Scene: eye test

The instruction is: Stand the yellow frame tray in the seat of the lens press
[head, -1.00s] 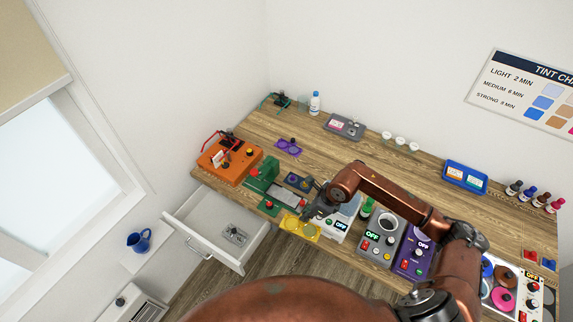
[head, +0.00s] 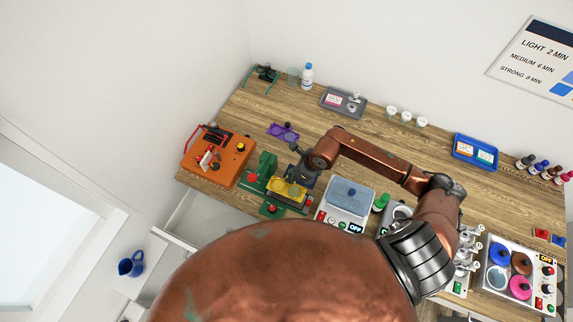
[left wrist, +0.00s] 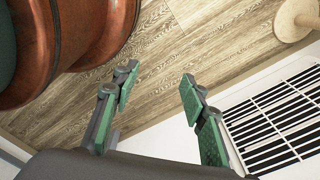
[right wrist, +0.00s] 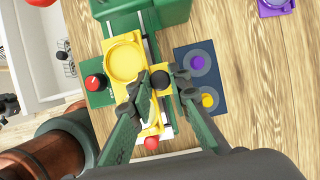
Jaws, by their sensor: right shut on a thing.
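The yellow frame tray (head: 284,187) lies over the bed of the green lens press (head: 263,170). In the right wrist view the tray (right wrist: 125,63) shows a round ring and a black knob. My right gripper (right wrist: 159,82) is shut on the tray at this knob. The press body (right wrist: 172,10) is at the top of that view. The tray covers the seat, and I cannot tell whether it rests there or hangs just above. My left gripper (left wrist: 157,85) is open and empty above the floor, out of the head view.
A dark blue mat (right wrist: 190,105) with purple and yellow discs lies beside the press. An orange device (head: 212,158) stands left of it, a white-and-grey machine (head: 348,200) right. A purple tray (head: 283,132) lies behind. An open drawer (right wrist: 40,60) sits below the table edge.

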